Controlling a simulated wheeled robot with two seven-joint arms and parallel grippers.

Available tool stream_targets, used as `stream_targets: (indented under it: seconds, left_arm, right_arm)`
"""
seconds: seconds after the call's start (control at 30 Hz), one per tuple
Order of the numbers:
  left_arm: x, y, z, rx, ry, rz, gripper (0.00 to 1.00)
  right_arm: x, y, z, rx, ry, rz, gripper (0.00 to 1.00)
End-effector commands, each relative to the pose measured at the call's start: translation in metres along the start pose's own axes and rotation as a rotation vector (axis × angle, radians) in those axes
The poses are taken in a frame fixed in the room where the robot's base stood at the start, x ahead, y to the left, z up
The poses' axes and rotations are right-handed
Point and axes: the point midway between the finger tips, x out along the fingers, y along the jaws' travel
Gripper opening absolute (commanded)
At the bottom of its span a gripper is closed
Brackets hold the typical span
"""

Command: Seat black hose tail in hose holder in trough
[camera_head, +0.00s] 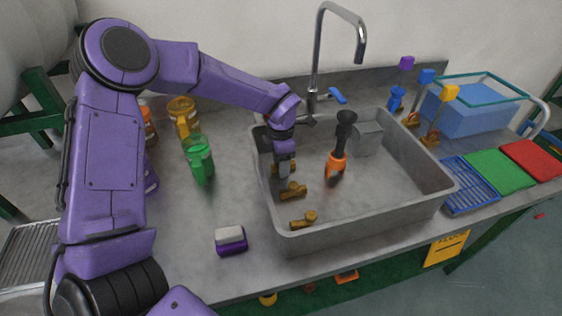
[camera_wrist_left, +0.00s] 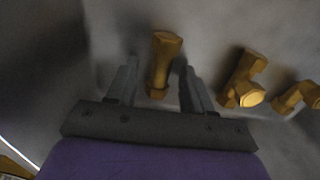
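The grey trough (camera_head: 400,201) is a sink basin set in the counter. A black flared piece (camera_head: 346,117) rises from an orange body (camera_head: 336,164) inside it; I cannot tell if this is the black hose tail. My left gripper (camera_head: 284,168) points down into the trough's left part. In the left wrist view its fingers (camera_wrist_left: 158,68) are apart, with a brass fitting (camera_wrist_left: 164,55) between or just beyond them; contact is unclear. My right gripper is not in view.
Two more brass fittings, one (camera_head: 292,190) near my gripper and one (camera_head: 303,220) nearer the front, lie in the trough. A tap (camera_head: 316,60) arches over the back. The trough's right floor is clear.

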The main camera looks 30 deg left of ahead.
Motion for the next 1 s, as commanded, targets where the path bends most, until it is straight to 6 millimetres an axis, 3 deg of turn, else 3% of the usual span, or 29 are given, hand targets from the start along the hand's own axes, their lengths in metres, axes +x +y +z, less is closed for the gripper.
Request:
stream_targets:
  seconds: [0.23,0.37,0.7,0.83,1.0]
  left_arm:
    - [-0.001,0.0,0.0,0.0,0.0,0.001,0.51]
    - [-0.011,0.0,0.001,-0.001,-0.002,0.002,0.51]
    - [-0.094,0.001,0.0,-0.001,-0.004,0.003,0.51]
    - [-0.115,0.001,0.001,-0.001,-0.002,0.002,0.51]
    - [-0.124,0.0,0.0,0.0,0.001,0.0,0.51]
  right_arm:
    - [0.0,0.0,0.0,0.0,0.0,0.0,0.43]
    - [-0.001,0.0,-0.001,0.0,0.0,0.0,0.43]
    - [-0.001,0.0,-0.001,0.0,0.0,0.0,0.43]
    - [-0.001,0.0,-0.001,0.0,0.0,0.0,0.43]
    - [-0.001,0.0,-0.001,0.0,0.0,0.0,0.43]
